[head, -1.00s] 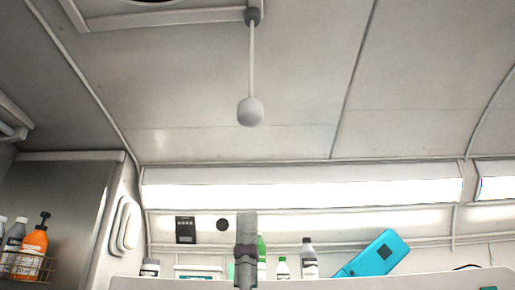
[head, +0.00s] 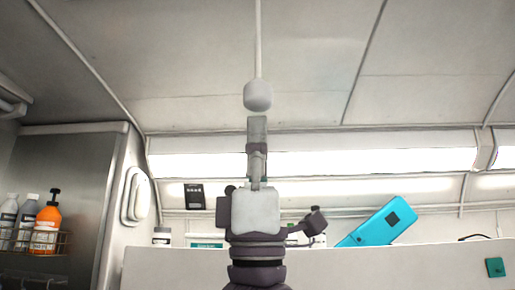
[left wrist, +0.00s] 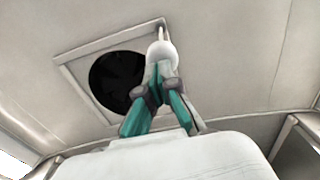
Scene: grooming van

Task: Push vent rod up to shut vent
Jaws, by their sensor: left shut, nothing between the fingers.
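The vent rod (head: 258,45) hangs from the ceiling as a thin pale stick with a rounded white knob (head: 257,95) at its lower end. The knob also shows in the left wrist view (left wrist: 161,54), just beyond my fingertips. My left gripper (head: 257,122) points straight up beneath the knob, shut and empty. In the head view a small gap shows between tips and knob; whether they touch is hard to tell in the wrist view. The wrist view shows the vent's square frame (left wrist: 85,49) and dark round opening (left wrist: 110,82). My right gripper is not in view.
An orange pump bottle (head: 47,225) stands in a wire rack at left. The air around the rod is clear.

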